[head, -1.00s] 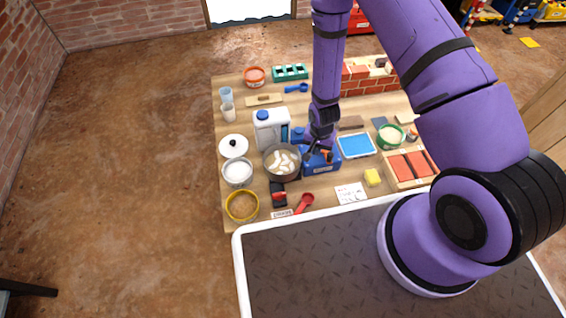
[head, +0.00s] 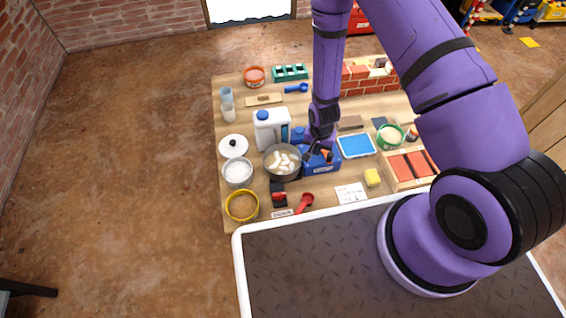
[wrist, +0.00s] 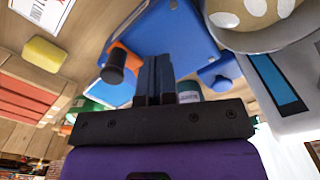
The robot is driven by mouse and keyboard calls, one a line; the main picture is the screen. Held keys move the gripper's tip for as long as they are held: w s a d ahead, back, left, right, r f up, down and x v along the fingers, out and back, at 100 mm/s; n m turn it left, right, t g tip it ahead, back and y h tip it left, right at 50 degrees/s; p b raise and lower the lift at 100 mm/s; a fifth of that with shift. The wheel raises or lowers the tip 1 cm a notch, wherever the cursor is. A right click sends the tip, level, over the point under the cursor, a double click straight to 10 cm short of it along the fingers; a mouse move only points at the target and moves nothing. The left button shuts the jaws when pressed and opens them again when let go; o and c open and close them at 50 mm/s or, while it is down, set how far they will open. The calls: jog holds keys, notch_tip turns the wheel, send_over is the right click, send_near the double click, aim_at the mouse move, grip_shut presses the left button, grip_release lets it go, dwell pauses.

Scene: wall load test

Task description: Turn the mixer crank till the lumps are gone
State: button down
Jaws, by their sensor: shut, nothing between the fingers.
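The mixer is a blue box (head: 322,164) beside a grey pot (head: 270,172). Several pale lumps (head: 284,159) show in the pot, and part of them shows at the top right of the wrist view (wrist: 248,10). The crank has an orange arm (wrist: 127,56) and a black knob (wrist: 113,72). In the head view the crank is partly hidden by my gripper (head: 313,153). My gripper also shows in the wrist view (wrist: 155,78), its fingers shut and empty. The knob appears just left of the fingers there, outside them; I cannot tell whether they touch.
A white jug with a blue cap (head: 268,128) stands behind the pot. A white bowl (head: 237,174), a yellow ring-like bowl (head: 242,206) and a red scoop (head: 304,203) lie left and in front. A blue tray (head: 356,146) and yellow sponge (head: 372,177) are on the right.

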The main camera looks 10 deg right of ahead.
jog(key=shift+f, duration=1.65)
dwell(0.6)
jog(key=shift+r, duration=0.75)
dwell(0.5)
jog(key=shift+s, duration=0.1)
